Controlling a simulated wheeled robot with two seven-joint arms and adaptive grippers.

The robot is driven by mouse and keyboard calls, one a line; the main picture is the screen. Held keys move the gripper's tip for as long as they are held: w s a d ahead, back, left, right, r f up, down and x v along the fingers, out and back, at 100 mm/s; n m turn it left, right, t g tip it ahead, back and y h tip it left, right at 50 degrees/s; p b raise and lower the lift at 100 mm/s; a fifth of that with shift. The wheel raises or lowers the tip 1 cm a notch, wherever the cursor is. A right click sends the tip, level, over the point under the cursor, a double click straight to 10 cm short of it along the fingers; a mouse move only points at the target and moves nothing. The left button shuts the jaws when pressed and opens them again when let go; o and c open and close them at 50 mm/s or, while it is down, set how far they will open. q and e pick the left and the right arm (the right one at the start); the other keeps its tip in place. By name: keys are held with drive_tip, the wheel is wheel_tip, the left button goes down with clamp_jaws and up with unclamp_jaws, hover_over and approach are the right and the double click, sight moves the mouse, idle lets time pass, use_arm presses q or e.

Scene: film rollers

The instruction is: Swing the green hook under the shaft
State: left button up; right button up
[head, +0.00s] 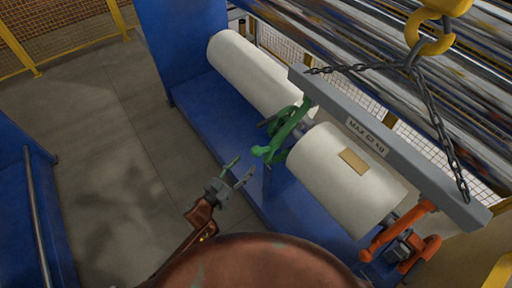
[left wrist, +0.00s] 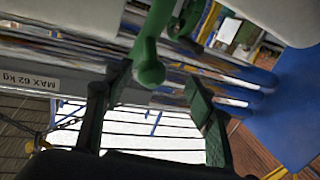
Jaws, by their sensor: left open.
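The green hook (head: 285,130) hangs from the left end of a grey lifting beam (head: 375,135), at the gap between two white rolls. Its lower end points toward my left gripper. The shaft (head: 302,127) shows only as a small dark part beside the hook, at the roll's end. My left gripper (head: 243,167) is open and empty, just below and left of the hook's lower end. In the left wrist view, the green hook's rounded end (left wrist: 150,70) shows between the open fingers (left wrist: 160,85), toward the upper side; contact cannot be told. My right gripper is not in view.
An orange hook (head: 398,238) hangs at the beam's right end, by the near white roll (head: 345,180). The far roll (head: 250,70) lies behind. Chains run to a yellow crane hook (head: 430,38). A blue machine bed (head: 215,120) lies beneath; grey floor (head: 110,130) is clear.

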sight(257, 152)
use_arm(q)
drive_tip(key=w+d, duration=0.1)
drive_tip(key=w+d+r, duration=0.1)
drive_tip(key=w+d, duration=0.2)
drive_tip(key=shift+w+d+r+p, duration=0.25)
drive_tip(key=shift+r+p, duration=0.05)
drive_tip(key=shift+r, duration=0.05)
drive_tip(key=shift+x, duration=0.8)
drive_tip(key=shift+f, duration=0.1)
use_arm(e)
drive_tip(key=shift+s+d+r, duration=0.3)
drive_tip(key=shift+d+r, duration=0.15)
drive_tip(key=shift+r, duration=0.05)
use_arm(q)
drive_tip(key=shift+c, duration=0.2)
clamp_jaws()
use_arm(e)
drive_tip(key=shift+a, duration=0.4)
